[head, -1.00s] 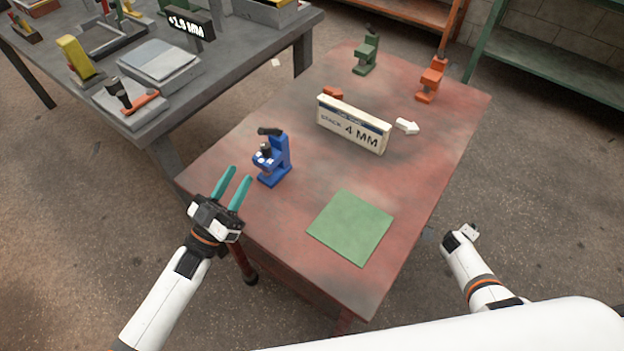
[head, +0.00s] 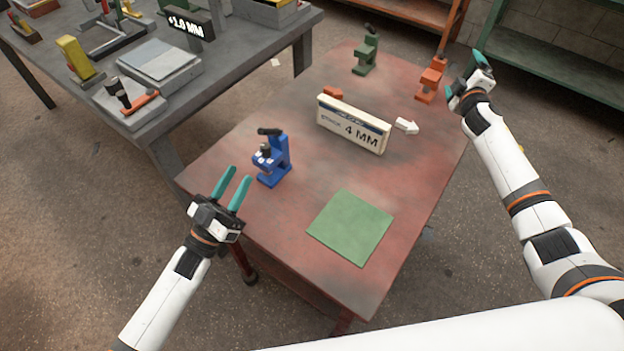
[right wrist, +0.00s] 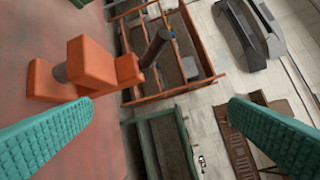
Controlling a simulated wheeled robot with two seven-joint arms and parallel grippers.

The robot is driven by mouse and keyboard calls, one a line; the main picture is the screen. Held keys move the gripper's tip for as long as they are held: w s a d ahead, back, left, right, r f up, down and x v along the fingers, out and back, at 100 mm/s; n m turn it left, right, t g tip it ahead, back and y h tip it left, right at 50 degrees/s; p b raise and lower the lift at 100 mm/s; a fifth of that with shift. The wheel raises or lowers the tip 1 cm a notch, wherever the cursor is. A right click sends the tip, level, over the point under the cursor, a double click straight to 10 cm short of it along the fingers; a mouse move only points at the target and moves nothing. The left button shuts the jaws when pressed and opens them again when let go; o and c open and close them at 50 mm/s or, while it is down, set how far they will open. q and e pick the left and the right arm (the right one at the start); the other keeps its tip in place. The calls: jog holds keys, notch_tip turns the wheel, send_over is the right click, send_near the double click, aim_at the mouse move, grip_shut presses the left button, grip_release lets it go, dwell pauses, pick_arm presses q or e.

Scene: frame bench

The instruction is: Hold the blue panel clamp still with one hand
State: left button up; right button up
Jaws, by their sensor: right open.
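The blue panel clamp (head: 274,161) stands upright on the red table (head: 250,225), near its left edge. My left gripper (head: 232,188) is open and empty, just in front of the blue clamp and apart from it. My right gripper (head: 468,78) is raised at the table's far right corner, beside an orange clamp (head: 432,80). In the right wrist view its teal fingers are spread wide with nothing between them, and the orange clamp (right wrist: 92,62) shows at upper left, outside the fingers.
A "4 MM" sign block (head: 353,125), a white arrow (head: 407,126), a green clamp (head: 367,52) and a green mat (head: 350,227) are on the table. A small orange piece (head: 333,93) is partly hidden behind the sign. A grey bench (head: 130,125) stands at left, green shelving (head: 560,60) at right.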

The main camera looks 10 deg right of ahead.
jog(key=a+r+n+t+y, duration=0.25)
jog(key=a+y, duration=0.55)
jog(key=a, duration=0.8)
jog(key=m+g+y, duration=0.4)
jog(key=g+y, duration=0.2)
jog(key=y, duration=0.4)
send_near(269, 157)
jog(key=f, duration=0.1)
jog(key=w+d+f, duration=0.1)
jog(key=shift+w+f, duration=0.15)
jog(key=shift+f, duration=0.1)
jog(key=shift+w+a, duration=0.15)
jog(key=shift+a, duration=0.05)
jog(key=x, duration=1.1)
jog(key=shift+w+f, duration=0.2)
jog(key=c, duration=1.3)
